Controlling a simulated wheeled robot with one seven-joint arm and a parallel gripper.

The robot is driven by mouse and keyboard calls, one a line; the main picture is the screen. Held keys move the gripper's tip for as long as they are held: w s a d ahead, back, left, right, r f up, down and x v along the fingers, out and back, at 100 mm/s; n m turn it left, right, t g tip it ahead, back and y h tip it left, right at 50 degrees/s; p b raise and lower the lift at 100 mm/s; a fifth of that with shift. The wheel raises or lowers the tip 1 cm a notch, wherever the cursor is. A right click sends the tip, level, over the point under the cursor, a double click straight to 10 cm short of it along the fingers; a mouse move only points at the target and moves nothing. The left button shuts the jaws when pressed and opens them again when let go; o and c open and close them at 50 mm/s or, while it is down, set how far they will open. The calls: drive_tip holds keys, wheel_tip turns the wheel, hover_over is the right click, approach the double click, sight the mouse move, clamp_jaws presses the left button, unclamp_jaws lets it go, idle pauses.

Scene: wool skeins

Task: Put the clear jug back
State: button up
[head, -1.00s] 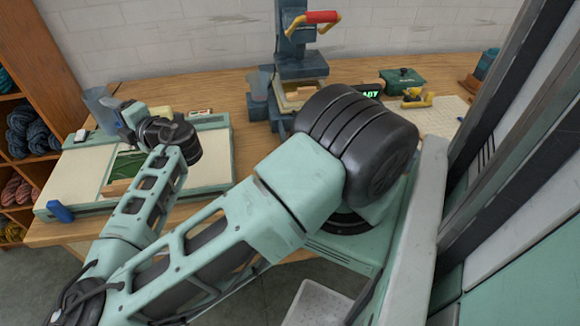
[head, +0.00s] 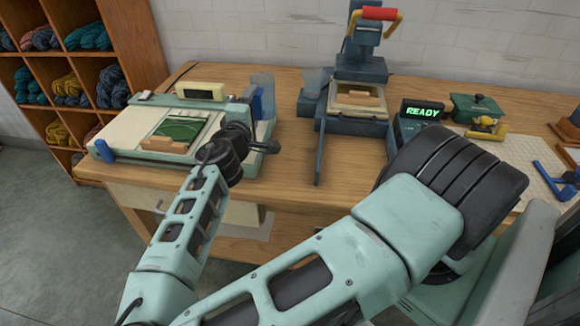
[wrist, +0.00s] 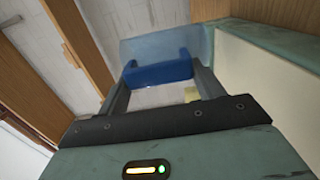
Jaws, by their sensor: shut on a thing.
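The clear jug (head: 263,82), a see-through bluish vessel with a blue handle (head: 257,104), shows in the head view behind the right end of the flat mint-framed machine. My gripper (wrist: 158,74) is shut on the jug's blue handle in the wrist view. The pale blue see-through jug body (wrist: 165,46) lies just beyond the fingers. In the head view my wrist partly hides the gripper. I cannot tell whether the jug's base touches the bench.
The wooden bench (head: 300,175) carries the flat machine (head: 120,130) with a green piece, a dark press (head: 362,65) with a red handle, a READY display (head: 421,110) and a green lidded box (head: 477,107). A yarn shelf (head: 110,35) stands left. Bench between machine and press is partly clear.

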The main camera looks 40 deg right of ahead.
drive_tip(key=s+a+m+g+h+b, duration=0.2)
drive_tip(key=s+m+g+h, duration=0.15)
drive_tip(key=s+g, duration=0.45)
drive_tip(key=shift+m+t+y, duration=0.25)
drive_tip(key=shift+m+t, duration=0.2)
drive_tip(key=shift+t, duration=0.25)
drive_tip(key=shift+s+d+f, duration=0.15)
drive_tip(key=shift+f, duration=2)
drive_tip(key=shift+s+d+f, duration=0.1)
drive_tip(key=shift+s+f, duration=0.05)
drive_tip(key=shift+f, duration=2)
drive_tip(key=shift+f, duration=0.2)
drive_tip(key=o, duration=1.2)
drive_tip(key=shift+o, duration=0.2)
